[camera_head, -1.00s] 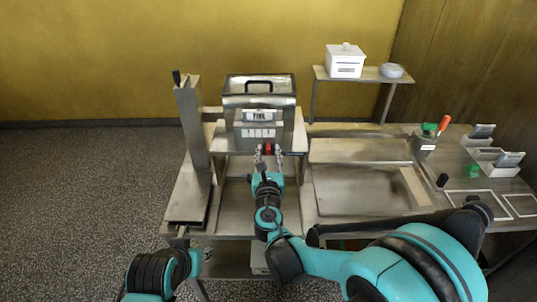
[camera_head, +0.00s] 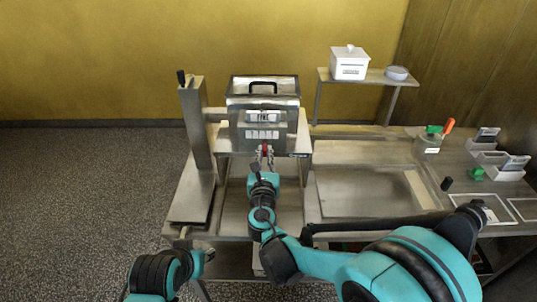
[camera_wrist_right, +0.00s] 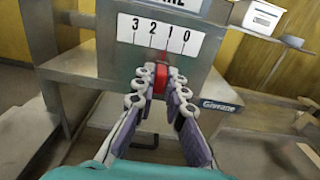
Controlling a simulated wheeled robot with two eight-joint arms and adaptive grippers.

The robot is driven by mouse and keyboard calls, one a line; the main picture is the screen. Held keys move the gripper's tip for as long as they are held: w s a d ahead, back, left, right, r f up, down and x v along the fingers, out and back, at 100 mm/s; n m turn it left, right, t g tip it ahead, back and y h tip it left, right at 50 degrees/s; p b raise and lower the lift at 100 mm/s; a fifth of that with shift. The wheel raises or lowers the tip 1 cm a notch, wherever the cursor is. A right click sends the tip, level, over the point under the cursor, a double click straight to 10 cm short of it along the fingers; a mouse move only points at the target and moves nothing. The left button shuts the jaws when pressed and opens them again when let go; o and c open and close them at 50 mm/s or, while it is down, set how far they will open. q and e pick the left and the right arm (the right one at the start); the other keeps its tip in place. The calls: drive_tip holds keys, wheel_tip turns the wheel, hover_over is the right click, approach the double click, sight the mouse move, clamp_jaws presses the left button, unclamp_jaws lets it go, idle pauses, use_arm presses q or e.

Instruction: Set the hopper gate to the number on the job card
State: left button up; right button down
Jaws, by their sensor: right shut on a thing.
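The steel hopper (camera_head: 249,140) stands on a raised stand at the back centre. A white number scale (camera_wrist_right: 160,36) on its front reads 3, 2, 1, 0 from left to right. The red gate handle (camera_wrist_right: 161,77) sits below the scale, around the 2 and 1; its exact setting is unclear. My right gripper (camera_head: 265,156) is shut on the handle, one finger on each side, as the right wrist view (camera_wrist_right: 160,94) also shows. My left arm is at the bottom left; its fingers do not show clearly. I cannot make out a number on any job card.
Card holders (camera_head: 509,174) stand on the right of the steel table. A shallow tray (camera_head: 360,190) lies right of the hopper. A white box (camera_head: 349,66) and a bowl (camera_head: 396,73) are on the back shelf.

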drive_tip(key=c, duration=1.6)
unclamp_jaws()
drive_tip(key=shift+o, duration=0.2)
drive_tip(key=s, duration=1.2)
drive_tip(key=shift+d, duration=0.1)
